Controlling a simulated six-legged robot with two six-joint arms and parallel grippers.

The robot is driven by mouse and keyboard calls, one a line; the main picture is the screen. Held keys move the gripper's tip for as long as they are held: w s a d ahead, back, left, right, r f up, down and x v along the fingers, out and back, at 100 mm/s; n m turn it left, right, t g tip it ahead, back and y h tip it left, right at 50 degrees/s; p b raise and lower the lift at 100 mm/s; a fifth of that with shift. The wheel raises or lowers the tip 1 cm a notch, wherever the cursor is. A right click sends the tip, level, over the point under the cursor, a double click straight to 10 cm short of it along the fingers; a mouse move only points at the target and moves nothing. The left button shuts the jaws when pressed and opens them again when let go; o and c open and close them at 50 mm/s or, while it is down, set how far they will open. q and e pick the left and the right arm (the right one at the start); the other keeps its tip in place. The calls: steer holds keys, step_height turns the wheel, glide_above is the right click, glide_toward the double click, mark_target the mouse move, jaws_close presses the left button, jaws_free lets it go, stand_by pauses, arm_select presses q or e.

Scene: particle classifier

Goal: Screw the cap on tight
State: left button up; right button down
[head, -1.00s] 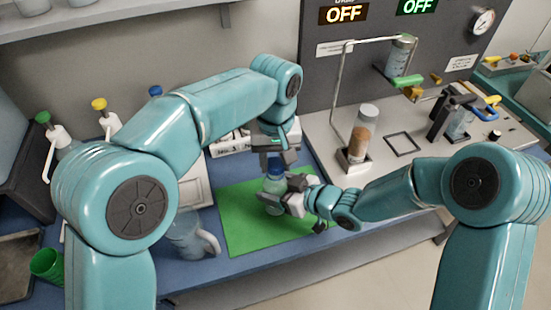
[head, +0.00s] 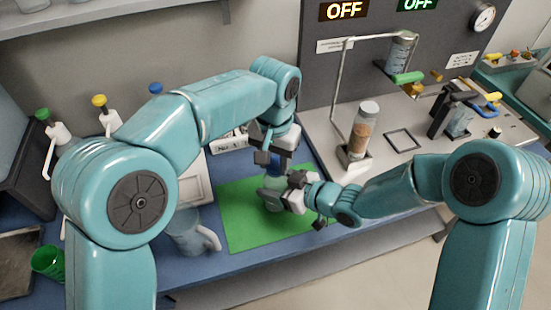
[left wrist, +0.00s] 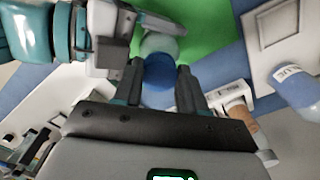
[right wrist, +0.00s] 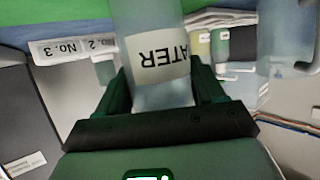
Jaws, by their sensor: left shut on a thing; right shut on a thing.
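A clear bottle (head: 271,204) stands over the green mat (head: 238,232), partly hidden by my grippers. Upside-down letters ending in "ATER" show on the bottle (right wrist: 150,45) in the right wrist view. My right gripper (head: 272,193) is shut around the bottle's body, and its fingers (right wrist: 163,90) sit on both sides of it. A blue cap (left wrist: 160,75) is on top of the bottle, between the fingers of my left gripper (left wrist: 162,82). My left gripper (head: 272,160) is shut on the cap from above. I cannot tell how tight the cap is.
A clear jug (head: 187,232) stands left of the mat. Bottles with green, yellow and blue tops stand at the back left. A green cup (head: 48,263) is at the far left. The machine's plate (head: 345,178) with a brown-filled tube (head: 363,130) is at the right.

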arm_select(q)
steer(key=m, duration=0.5)
steer(key=shift+w+a, duration=0.1)
steer(key=m, duration=0.5)
steer(key=shift+w+m, duration=0.1)
steer(key=shift+m, duration=0.2)
steer(key=m, duration=0.7)
steer(key=shift+w+m, duration=0.1)
steer(key=shift+m, duration=0.2)
steer(key=m, duration=0.5)
steer(key=shift+w, duration=0.1)
steer(key=m, duration=1)
steer(key=shift+d, duration=0.25)
steer(key=m, duration=0.3)
steer(key=shift+d+f, duration=0.1)
